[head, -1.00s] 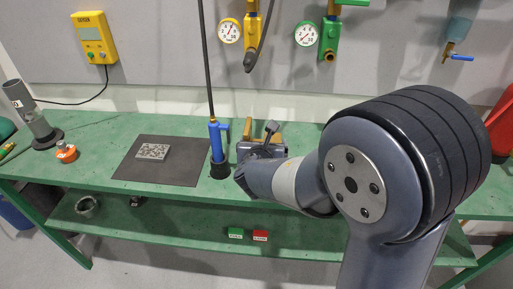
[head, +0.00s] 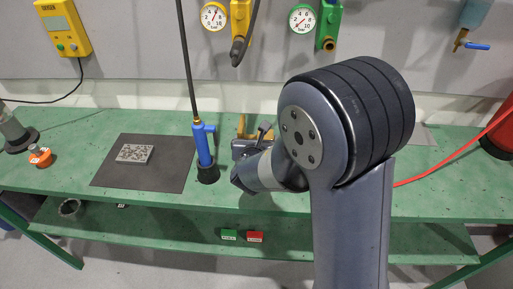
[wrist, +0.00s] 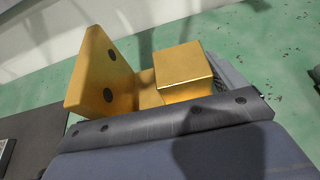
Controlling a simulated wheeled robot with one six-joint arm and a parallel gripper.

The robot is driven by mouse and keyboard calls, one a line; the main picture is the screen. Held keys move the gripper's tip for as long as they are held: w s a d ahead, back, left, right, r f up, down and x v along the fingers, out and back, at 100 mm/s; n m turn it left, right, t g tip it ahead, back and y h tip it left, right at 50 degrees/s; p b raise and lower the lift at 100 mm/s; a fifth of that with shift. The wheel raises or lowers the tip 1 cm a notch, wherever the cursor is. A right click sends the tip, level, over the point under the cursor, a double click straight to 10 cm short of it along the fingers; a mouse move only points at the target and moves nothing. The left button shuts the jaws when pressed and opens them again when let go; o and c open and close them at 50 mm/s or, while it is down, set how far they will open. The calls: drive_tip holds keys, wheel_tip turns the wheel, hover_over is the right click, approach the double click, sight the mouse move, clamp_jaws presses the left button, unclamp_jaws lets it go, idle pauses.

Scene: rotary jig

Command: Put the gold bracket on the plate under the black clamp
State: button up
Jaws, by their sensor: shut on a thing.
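The gold bracket (head: 241,126) shows behind my gripper (head: 252,146) near the back of the green bench in the head view. In the wrist view the gold bracket (wrist: 103,72) has a tall flange with two dark holes and a squared block to its right. My gripper (wrist: 190,110) is shut on the bracket, with a dark grey jaw across its near side. The bracket's lower part is hidden by the jaw, so I cannot tell if it touches the bench. I do not make out the black clamp or its plate in either view.
A blue tool (head: 204,150) on a black base stands just left of my gripper. A dark mat (head: 165,178) with a speckled grey plate (head: 135,153) lies further left. An orange object (head: 40,156) is at far left. A red hose (head: 450,160) crosses the bench's right side.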

drive_tip(key=shift+f, duration=1.55)
drive_tip(key=shift+f+b, duration=0.2)
drive_tip(key=shift+b, duration=0.2)
drive_tip(key=o, duration=1.2)
drive_tip(key=shift+c, duration=0.2)
drive_tip(key=shift+r, duration=0.15)
